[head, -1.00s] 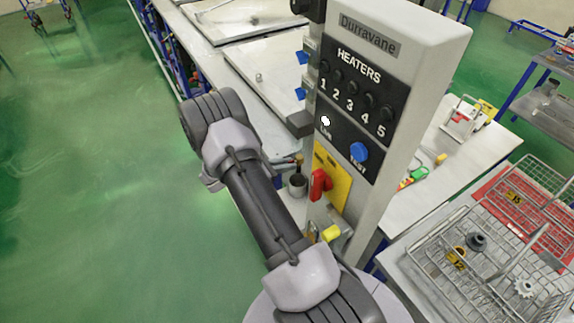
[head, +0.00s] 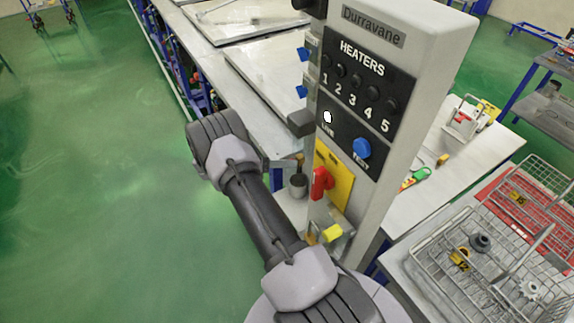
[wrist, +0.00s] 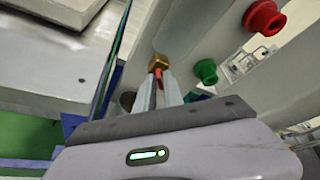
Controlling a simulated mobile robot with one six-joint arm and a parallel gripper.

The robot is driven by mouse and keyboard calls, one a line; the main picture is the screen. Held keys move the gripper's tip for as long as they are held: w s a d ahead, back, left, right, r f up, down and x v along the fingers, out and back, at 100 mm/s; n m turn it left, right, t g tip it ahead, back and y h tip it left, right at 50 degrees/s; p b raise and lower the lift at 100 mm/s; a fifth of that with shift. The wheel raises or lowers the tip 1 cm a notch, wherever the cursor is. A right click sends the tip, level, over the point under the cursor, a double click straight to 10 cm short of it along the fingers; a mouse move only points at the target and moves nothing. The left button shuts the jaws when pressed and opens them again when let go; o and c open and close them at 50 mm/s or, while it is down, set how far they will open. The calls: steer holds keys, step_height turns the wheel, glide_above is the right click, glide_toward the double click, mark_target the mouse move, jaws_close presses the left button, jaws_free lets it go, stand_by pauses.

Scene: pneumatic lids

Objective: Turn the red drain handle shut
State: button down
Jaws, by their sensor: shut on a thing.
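The red drain handle (wrist: 159,76) shows in the wrist view as a thin red lever below a brass valve fitting (wrist: 158,62) on a grey cylindrical body. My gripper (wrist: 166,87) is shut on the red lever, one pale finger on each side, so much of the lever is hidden. In the head view my gripper (head: 284,163) reaches in from the left beside the grey column, at a small brass fitting (head: 299,158). The lever itself is too small and covered to make out there.
A grey cup (head: 298,186) hangs just below the fitting. A red rotary switch (head: 320,183) on a yellow plate (head: 340,188) sits close by on the heater column (head: 425,50). Red (wrist: 263,18) and green (wrist: 206,71) knobs show in the wrist view. Green floor at left is clear.

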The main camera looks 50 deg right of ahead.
steer(key=shift+n, duration=0.3)
stand_by(0.4)
steer(key=c, duration=1.6)
jaws_free()
steer(key=v, duration=1.7)
steer(key=shift+w+a, duration=0.15)
steer(key=shift+w, duration=0.15)
steer(key=shift+f, duration=0.15)
